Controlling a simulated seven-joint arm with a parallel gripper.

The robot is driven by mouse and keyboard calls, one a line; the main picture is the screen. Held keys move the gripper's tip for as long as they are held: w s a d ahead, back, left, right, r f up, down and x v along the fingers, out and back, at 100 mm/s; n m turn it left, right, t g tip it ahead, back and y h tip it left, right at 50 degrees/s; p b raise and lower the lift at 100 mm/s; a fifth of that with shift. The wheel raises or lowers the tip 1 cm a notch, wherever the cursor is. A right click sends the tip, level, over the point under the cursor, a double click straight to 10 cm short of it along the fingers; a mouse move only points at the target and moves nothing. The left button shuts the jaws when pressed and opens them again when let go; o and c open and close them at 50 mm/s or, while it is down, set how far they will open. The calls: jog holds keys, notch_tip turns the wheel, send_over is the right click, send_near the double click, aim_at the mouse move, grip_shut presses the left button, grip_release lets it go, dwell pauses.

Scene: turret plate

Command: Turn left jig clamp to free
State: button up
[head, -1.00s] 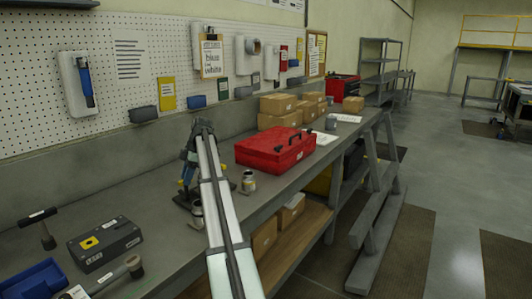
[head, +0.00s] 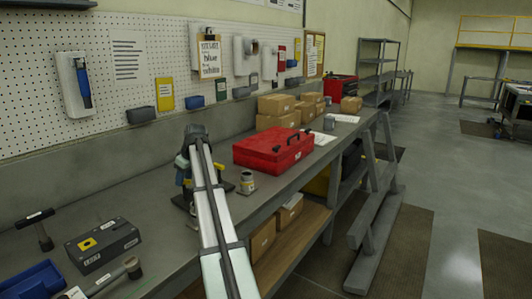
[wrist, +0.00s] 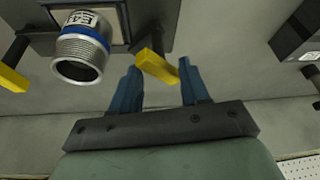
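In the wrist view, a clamp with a yellow handle (wrist: 157,67) sits at the edge of a dark jig (wrist: 120,42). A second yellow clamp handle (wrist: 13,79) is at the far left. A threaded metal fitting (wrist: 82,48) with a blue band and a label stands in the jig between them. My gripper (wrist: 160,80) is open, with one blue finger on each side of the nearer handle, which lies slantwise between the fingertips. I cannot tell whether they touch it. In the head view my gripper and arm hide most of the jig.
A grey box (head: 103,246) with a yellow mark and a mallet (head: 115,276) lie on the bench at left. A red toolbox (head: 274,148) and a small metal can (head: 247,183) stand to the right of my arm. A pegboard wall (head: 130,30) runs behind.

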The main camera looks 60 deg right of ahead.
jog(key=shift+a+m+h, duration=0.2)
jog(key=shift+m+h, duration=0.2)
jog(key=shift+m, duration=0.8)
jog(key=v, duration=1.4)
jog(key=s+d+f+m+t+h, duration=0.2)
jog(key=s+d+m, duration=0.4)
jog(key=d, duration=0.7)
jog(key=s+d+f+m+t+h, duration=0.3)
jog(key=s+d+m+t, duration=0.3)
jog(key=d, duration=0.8)
jog(key=shift+s+f+m+t, duration=0.3)
jog(key=shift+s+f+t, duration=0.5)
jog(key=shift+s, duration=0.45)
